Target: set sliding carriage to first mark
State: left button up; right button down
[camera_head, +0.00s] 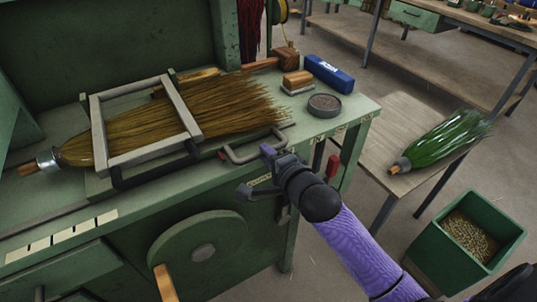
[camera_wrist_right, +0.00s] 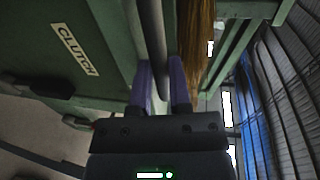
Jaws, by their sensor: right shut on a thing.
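A grey rectangular frame (camera_head: 183,105) lies over a straw broom (camera_head: 80,150) on the green bench; I take it to be part of the sliding carriage. In the right wrist view the purple fingers (camera_wrist_right: 163,90) are shut on the grey handle bar (camera_wrist_right: 153,40). Pale mark strips (camera_head: 62,238) sit on the bench's front edge at left. My left gripper is not in view.
A dark round tin (camera_head: 324,105), a wooden brush (camera_head: 297,82) and a blue box (camera_head: 330,73) stand at the bench's right end. A green wheel (camera_head: 195,250) is on the front. A green broom (camera_head: 440,140) lies on a side table above a green bin (camera_head: 500,222).

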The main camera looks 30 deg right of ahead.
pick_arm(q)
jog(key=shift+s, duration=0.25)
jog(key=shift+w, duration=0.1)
pick_arm(e)
jog(key=shift+f, duration=0.1)
dwell(0.4)
